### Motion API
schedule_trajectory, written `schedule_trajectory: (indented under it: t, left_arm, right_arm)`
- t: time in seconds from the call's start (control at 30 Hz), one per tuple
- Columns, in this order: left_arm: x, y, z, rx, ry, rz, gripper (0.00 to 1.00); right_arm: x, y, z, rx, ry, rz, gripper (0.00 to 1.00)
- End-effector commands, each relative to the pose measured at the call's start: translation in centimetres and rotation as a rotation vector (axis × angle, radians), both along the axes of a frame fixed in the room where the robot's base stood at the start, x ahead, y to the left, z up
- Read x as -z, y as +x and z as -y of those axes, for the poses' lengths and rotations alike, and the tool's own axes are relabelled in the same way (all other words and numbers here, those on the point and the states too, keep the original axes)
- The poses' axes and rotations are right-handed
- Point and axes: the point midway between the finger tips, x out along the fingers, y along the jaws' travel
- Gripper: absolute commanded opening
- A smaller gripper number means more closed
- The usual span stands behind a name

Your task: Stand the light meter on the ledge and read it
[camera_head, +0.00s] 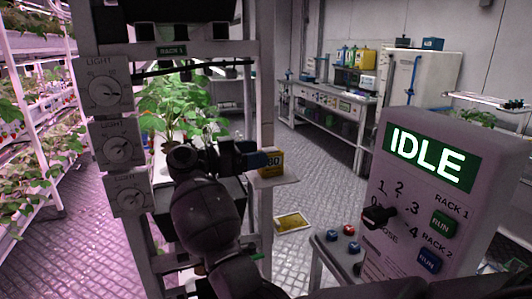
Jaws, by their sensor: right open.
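The light meter (271,164) is a small yellow box with dark digits. It stands upright on the white ledge (283,181) at the side of the rack post. The digits I can make out look like "80"; its left part is hidden behind my gripper, so a further digit there cannot be ruled out. My right gripper (256,161) is at the meter's left side, with its jaws open. Whether the fingers still touch the meter I cannot tell. My left gripper is not in view.
Left of my arm, a rack post bears several "LIGHT" dials (122,148). A leafy plant (172,108) grows behind my wrist. A control box (420,190) reading "IDLE" stands at right. The floor beyond is clear.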

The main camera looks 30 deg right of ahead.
Motion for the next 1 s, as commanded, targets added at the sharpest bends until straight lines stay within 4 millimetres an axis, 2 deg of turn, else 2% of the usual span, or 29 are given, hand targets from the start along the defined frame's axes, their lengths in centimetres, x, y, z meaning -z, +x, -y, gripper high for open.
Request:
schedule_trajectory:
  t: [0.1,0.3,0.87,1.0]
  left_arm:
    - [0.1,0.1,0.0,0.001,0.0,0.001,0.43]
    - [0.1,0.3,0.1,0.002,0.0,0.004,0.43]
    - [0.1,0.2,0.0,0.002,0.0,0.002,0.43]
    - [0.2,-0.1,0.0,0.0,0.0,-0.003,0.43]
  right_arm:
    - [0.1,0.4,-1.6,-0.001,0.002,0.0,0.7]
    - [0.0,0.7,-3.0,0.0,0.0,0.001,0.7]
    - [0.0,0.7,-3.1,0.0,-0.001,0.006,0.7]
    - [-0.2,1.0,-3.0,-0.018,-0.032,0.089,0.7]
